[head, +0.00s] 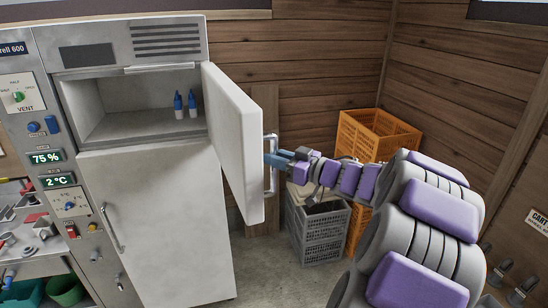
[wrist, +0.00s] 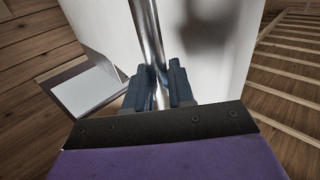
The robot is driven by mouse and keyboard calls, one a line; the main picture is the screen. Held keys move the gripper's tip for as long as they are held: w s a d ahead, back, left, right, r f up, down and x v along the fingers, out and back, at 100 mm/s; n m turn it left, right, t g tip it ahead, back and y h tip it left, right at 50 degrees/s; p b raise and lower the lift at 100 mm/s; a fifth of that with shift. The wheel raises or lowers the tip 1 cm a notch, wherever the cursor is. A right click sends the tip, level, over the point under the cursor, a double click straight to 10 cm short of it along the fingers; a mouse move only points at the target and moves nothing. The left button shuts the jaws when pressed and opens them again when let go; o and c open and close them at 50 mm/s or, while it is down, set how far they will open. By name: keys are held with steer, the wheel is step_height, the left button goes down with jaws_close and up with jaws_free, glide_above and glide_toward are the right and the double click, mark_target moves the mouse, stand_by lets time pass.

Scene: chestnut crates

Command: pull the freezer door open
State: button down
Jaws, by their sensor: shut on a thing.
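The freezer door (head: 232,135) is the upper door of a tall white cabinet and stands swung wide open, hinged on the right. Its metal bar handle (head: 273,178) is on the door's outer face. My gripper (head: 272,160) is shut on this handle. In the wrist view the two dark blue fingers (wrist: 160,85) sit either side of the handle bar (wrist: 146,35), close to the white door face (wrist: 215,50). The open freezer compartment (head: 140,105) shows two blue-capped white bottles (head: 186,105) inside.
The lower door (head: 155,220) of the cabinet is closed. A grey crate (head: 319,235) and orange crates (head: 372,135) stand in the corner behind my arm. A control panel (head: 45,130) and a cluttered bench (head: 30,245) are at the left. Some floor (head: 270,275) is clear in front.

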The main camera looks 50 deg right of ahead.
steer(key=d, duration=0.2)
steer(key=s+d, duration=0.1)
steer(key=d, duration=0.1)
steer(key=shift+s+d+r, duration=0.1)
steer(key=shift+d, duration=0.05)
steer(key=c, duration=1.4)
jaws_free()
steer(key=shift+d, duration=0.1)
steer(key=shift+c, duration=0.2)
steer(key=o, duration=0.3)
steer(key=shift+w+a+f, duration=0.25)
steer(key=shift+w+a, duration=0.4)
steer(key=shift+w, duration=0.2)
steer(key=shift+o, duration=0.4)
steer(key=shift+w+a, duration=0.15)
steer(key=shift+a, duration=0.15)
steer(key=s+d+b, duration=0.2)
steer(key=s, duration=1.6)
steer(key=shift+d+r+b, duration=0.15)
steer(key=shift+r+b, duration=0.05)
steer(key=shift+b, duration=0.1)
